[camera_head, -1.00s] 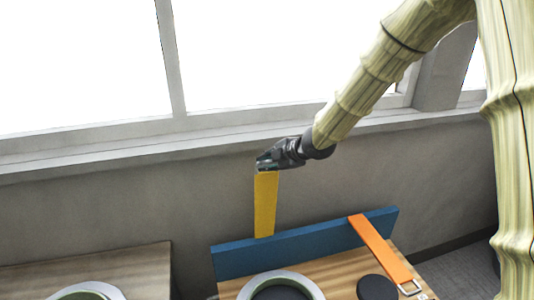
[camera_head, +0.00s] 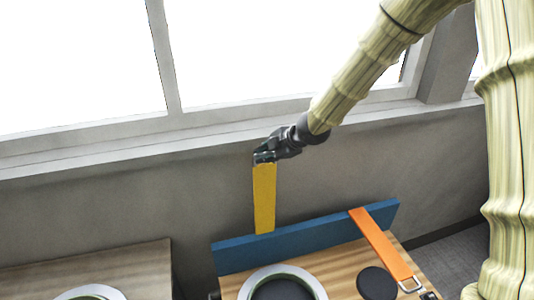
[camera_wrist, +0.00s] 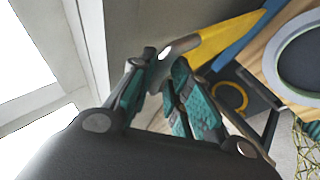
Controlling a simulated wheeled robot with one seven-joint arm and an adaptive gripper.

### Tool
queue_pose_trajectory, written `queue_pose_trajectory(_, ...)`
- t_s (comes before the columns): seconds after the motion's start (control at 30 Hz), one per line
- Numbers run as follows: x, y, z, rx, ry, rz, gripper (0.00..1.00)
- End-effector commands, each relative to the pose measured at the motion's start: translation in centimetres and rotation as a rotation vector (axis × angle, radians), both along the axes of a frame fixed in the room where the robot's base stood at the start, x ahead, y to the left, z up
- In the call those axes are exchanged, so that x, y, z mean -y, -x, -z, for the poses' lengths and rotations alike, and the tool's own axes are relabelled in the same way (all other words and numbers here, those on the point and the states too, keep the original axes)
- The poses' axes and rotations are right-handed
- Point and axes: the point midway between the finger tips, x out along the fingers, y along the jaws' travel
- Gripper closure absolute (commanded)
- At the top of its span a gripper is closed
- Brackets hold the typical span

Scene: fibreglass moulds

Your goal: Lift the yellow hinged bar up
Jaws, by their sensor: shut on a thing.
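The yellow hinged bar (camera_head: 264,200) stands nearly upright in the head view, its lower end at the blue board (camera_head: 300,241) along the back of the wooden bench. My gripper (camera_head: 264,158) is at the bar's upper end and shut on it. In the wrist view the yellow bar (camera_wrist: 222,40) runs from the fingertips of my gripper (camera_wrist: 168,72) towards the blue board at upper right. The hinge itself is too small to make out.
An orange bar (camera_head: 382,247) with a metal loop lies down across the bench. A round mould (camera_head: 313,281) and a dark disc (camera_head: 376,283) lie on the bench top. Another bench (camera_head: 120,262) stands at left. The wall and window are behind.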

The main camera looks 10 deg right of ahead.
Motion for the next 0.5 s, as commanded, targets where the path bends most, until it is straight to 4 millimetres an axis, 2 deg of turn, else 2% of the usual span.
queue_pose_trajectory(0.03, 0.08, 0.42, 0.93, -0.014, 0.007, -0.002, 1.00)
queue_pose_trajectory(0.07, 0.06, 0.42, 0.94, -0.014, 0.007, -0.002, 1.00)
queue_pose_trajectory(0.1, 0.05, 0.41, 0.94, -0.014, 0.007, -0.002, 0.80)
queue_pose_trajectory(0.2, 0.04, 0.39, 0.89, -0.013, 0.006, -0.001, 0.66)
queue_pose_trajectory(0.5, 0.23, 0.25, 0.44, -0.006, 0.003, 0.002, 0.66)
